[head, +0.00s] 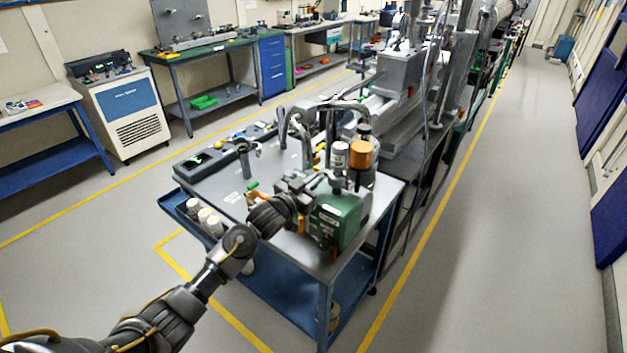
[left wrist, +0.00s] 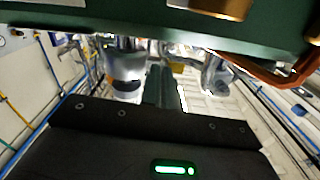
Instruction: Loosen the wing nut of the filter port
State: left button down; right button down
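A green pump-like box (head: 338,218) stands near the front right corner of a cart. A cylinder with an orange top (head: 361,154) and a white-topped cylinder (head: 339,157) rise behind it. I cannot pick out the wing nut or filter port with certainty. My left gripper (head: 308,188) is up against the box's left upper side; its fingertips are hidden among the fittings. In the left wrist view a dark green surface (left wrist: 120,27) fills the top, with a brass-coloured part (left wrist: 222,8) on it. Whether the fingers hold anything does not show. My right gripper is out of view.
The cart top (head: 222,186) also carries a dark upright post (head: 244,160), a device with a green display (head: 194,162) and curved metal pipes (head: 300,130). White-capped bottles (head: 205,217) stand at its left edge. Beamline equipment (head: 400,75) continues behind. The floor to the right is clear.

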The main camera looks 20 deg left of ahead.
pick_arm(q)
jog(key=shift+r, duration=0.1)
jog(key=c, duration=1.6)
grip_release()
jog(key=shift+c, duration=0.2)
jog(key=shift+s+a+f, duration=0.15)
jog(key=shift+s+f, duration=0.05)
jog(key=shift+s, duration=0.15)
jog(key=b+v, duration=0.3)
jog(key=v, duration=0.7)
